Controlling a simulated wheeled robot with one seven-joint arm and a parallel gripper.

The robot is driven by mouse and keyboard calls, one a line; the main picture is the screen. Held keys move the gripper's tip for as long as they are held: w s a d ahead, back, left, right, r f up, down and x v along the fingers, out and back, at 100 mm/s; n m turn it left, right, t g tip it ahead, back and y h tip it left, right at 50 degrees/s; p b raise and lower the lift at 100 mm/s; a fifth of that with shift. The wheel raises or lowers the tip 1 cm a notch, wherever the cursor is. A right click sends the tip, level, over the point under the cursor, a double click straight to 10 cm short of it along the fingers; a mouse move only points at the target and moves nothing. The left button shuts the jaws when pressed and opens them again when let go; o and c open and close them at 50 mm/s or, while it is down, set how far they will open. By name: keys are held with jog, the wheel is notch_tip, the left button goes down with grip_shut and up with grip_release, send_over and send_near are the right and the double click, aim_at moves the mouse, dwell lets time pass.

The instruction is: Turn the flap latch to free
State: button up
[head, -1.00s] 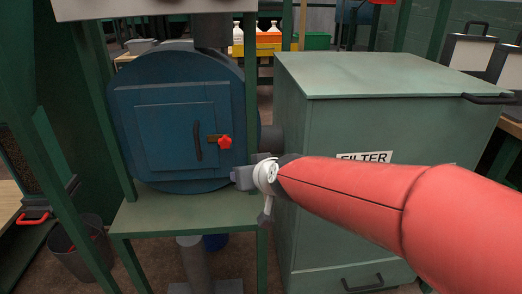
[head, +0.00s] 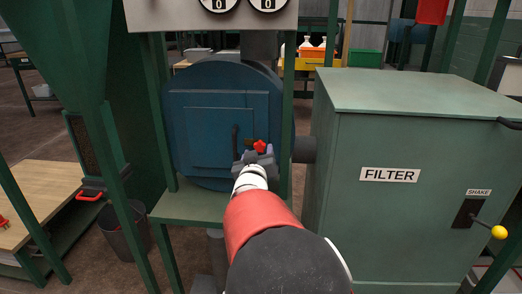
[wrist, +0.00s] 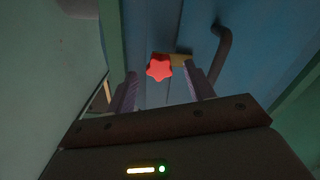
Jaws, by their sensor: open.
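The flap latch is a red star-shaped knob (head: 260,146) on a brass bar, on the front of the blue round housing's square door (head: 212,128). In the wrist view the red knob (wrist: 159,68) shows beyond and between my two fingers, with the brass bar (wrist: 181,59) reaching right behind it. My gripper (head: 258,158) is open in front of the latch, and no grip shows. In the wrist view my gripper (wrist: 163,88) has one finger on each side of the knob's line. Contact cannot be told. The gripper hides the door's lower right in the head view.
A dark door handle (head: 235,142) stands just left of the latch; it also shows in the wrist view (wrist: 221,48). A green filter cabinet (head: 385,220) with a yellow-tipped shake lever stands right. Green frame posts (head: 287,125) flank the housing.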

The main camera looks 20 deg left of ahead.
jog(key=shift+x, duration=1.3)
jog(key=c, duration=1)
